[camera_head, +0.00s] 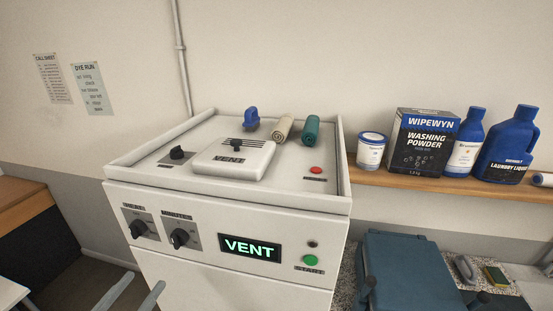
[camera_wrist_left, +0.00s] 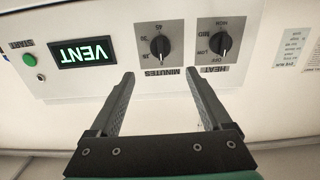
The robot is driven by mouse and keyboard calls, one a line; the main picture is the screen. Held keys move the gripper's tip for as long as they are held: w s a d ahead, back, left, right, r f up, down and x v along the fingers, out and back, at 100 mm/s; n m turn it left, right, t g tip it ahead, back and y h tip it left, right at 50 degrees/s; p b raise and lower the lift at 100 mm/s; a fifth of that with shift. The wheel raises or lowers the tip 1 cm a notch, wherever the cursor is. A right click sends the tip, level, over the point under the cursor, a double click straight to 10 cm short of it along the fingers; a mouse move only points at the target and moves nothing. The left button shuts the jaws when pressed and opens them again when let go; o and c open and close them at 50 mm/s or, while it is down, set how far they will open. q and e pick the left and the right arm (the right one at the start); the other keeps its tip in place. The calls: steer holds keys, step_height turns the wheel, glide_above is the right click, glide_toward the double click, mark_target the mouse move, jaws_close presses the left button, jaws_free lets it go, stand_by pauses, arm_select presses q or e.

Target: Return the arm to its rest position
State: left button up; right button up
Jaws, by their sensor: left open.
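My left gripper (camera_head: 132,293) shows at the bottom left of the head view, its two grey fingers apart with nothing between them. In the left wrist view the open gripper (camera_wrist_left: 160,82) points at the white front of the machine, below the upside-down dials. The machine (camera_head: 230,285) has a heat dial (camera_head: 138,228), a minutes dial (camera_head: 180,237), a lit VENT display (camera_head: 250,247) and a green start button (camera_head: 310,260). I see no gap measure between fingertips and panel. My right gripper does not show clearly.
On the machine's top are a VENT lid (camera_head: 233,160), a blue item (camera_head: 251,119) and two rolls, beige (camera_head: 283,128) and teal (camera_head: 311,129). A shelf (camera_head: 450,187) at right holds washing powder (camera_head: 421,142), bottles and a tin. A dark blue-grey object (camera_head: 408,270) stands below.

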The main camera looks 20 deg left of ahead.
arm_select(q)
steer(key=w+d+r+m+t+h+p, duration=0.1)
steer(key=w+d+r+m+t+h, duration=0.15)
steer(key=d+r, duration=0.7)
steer(key=w+d+r+m+t+h, duration=0.1)
steer(key=d+r+m+h, duration=0.4)
steer(key=r, duration=0.7)
steer(key=s+d+r+n+t+y, duration=0.1)
steer(key=s+r+n+t+y, duration=0.1)
steer(key=r, duration=0.6)
steer(key=s+r+n+t+y, duration=0.3)
steer(key=s+r, duration=0.3)
steer(key=r, duration=0.3)
steer(key=shift+d+n+t+p, duration=0.4)
steer(key=shift+n+t, duration=0.05)
steer(key=shift+n, duration=0.2)
steer(key=shift+s+y, duration=0.1)
steer(key=shift+y, duration=0.15)
